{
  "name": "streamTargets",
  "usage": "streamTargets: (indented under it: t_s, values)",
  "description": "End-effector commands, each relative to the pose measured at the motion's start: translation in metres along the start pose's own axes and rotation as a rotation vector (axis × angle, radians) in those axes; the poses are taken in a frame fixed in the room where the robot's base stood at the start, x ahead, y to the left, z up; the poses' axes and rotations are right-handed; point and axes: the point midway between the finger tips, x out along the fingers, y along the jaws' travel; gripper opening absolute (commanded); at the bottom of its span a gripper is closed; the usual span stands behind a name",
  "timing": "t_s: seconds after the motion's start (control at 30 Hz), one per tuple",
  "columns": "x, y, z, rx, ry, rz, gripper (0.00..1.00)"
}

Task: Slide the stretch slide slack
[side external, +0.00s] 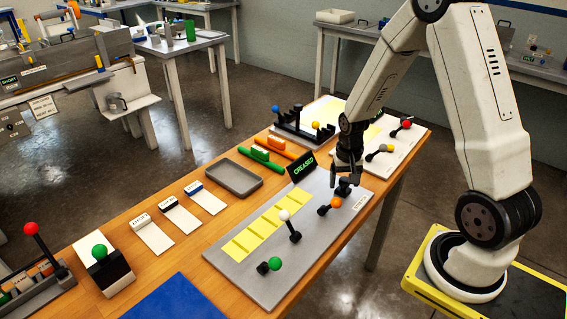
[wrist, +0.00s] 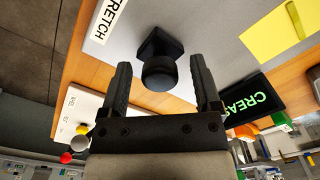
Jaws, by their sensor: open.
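The stretch slide appears as a black knob on a dark block (wrist: 158,72), on a grey panel (wrist: 215,30) beside a label with the letters "RETCH" (wrist: 112,18). In the side view the slide (side external: 343,190) is at the panel's far right end, near a small white label (side external: 360,201). My gripper (side external: 346,179) points down right over it. In the wrist view my gripper's fingers (wrist: 160,78) are open, one on each side of the knob, with gaps showing. Whether the fingertips are level with the knob is unclear.
A black sign reading "CREASED" (side external: 303,167) stands close left of my gripper. Levers with orange (side external: 335,202), white (side external: 285,215) and green (side external: 275,264) balls rise from the panel beside yellow pads (side external: 262,228).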

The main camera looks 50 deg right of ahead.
Motion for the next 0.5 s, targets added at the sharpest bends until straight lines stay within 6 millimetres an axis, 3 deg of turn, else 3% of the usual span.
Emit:
streamTargets:
  t_s: [0.33, 0.37, 0.5]
  values:
    - [0.0024, 0.0, -0.0001, 0.0, 0.001, 0.0, 0.81]
    - [0.0024, 0.0, -0.0001, 0.0, 0.001, 0.0, 0.75]
    - [0.0023, 0.0, 0.0, 0.0, 0.0, 0.0, 0.3]
